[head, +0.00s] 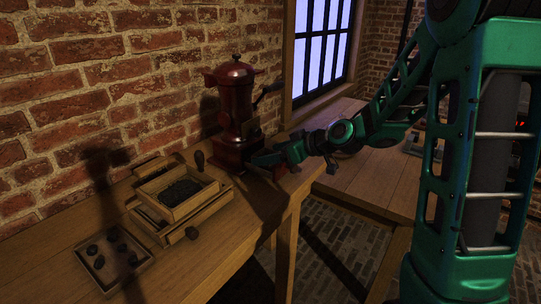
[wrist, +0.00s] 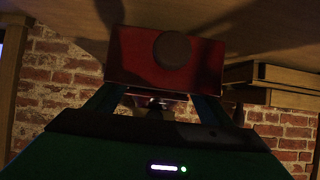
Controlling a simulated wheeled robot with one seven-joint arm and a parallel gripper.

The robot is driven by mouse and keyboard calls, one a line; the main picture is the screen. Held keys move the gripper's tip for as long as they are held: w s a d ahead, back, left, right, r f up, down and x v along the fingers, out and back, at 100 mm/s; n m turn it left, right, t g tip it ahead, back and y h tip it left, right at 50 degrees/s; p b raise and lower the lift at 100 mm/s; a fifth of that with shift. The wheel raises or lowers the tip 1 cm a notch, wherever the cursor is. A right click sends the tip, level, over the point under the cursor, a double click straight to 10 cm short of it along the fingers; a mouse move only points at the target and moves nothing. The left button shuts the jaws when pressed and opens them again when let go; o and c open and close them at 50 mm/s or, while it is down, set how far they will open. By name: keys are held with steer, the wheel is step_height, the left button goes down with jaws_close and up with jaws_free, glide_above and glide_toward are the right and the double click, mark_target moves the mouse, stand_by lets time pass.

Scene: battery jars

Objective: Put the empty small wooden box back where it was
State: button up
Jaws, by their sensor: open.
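A small wooden box (head: 178,207) with dark grains in it sits on a larger, shallow wooden tray (head: 150,222) on the bench. I cannot make out an empty small wooden box. A dark red mill (head: 236,110) stands on the bench against the brick wall. My gripper (head: 266,160) is low beside the mill's base, on its right. In the wrist view a red block with a round knob (wrist: 138,55) lies just ahead of my open gripper (wrist: 155,100), between its fingers. Whether the fingers touch it is unclear.
A flat wooden tray (head: 123,277) with several dark lumps lies at the front left of the bench (head: 205,268). The brick wall (head: 100,60) closes off the back. Stacked wooden edges (wrist: 285,75) show at the right of the wrist view. A window (head: 322,45) is behind.

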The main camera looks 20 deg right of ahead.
steer(key=v, duration=1.2)
steer(key=s+d+f+m+g+h, duration=0.2)
steer(key=s+d+m+g, duration=0.1)
steer(key=s, duration=0.7)
steer(key=s+d+f+m+g+h, duration=0.2)
steer(key=s+m, duration=0.4)
steer(key=s, duration=0.4)
steer(key=s+d+f+m+g+h, duration=0.3)
steer(key=s+d+m+g, duration=0.1)
steer(key=s, duration=0.7)
steer(key=shift+d+f+m+g, duration=0.3)
steer(key=shift+d+g, duration=0.2)
steer(key=shift+d, duration=0.65)
steer(key=shift+w+f, duration=0.2)
steer(key=shift+w, duration=0.4)
steer(key=shift+c, duration=0.3)
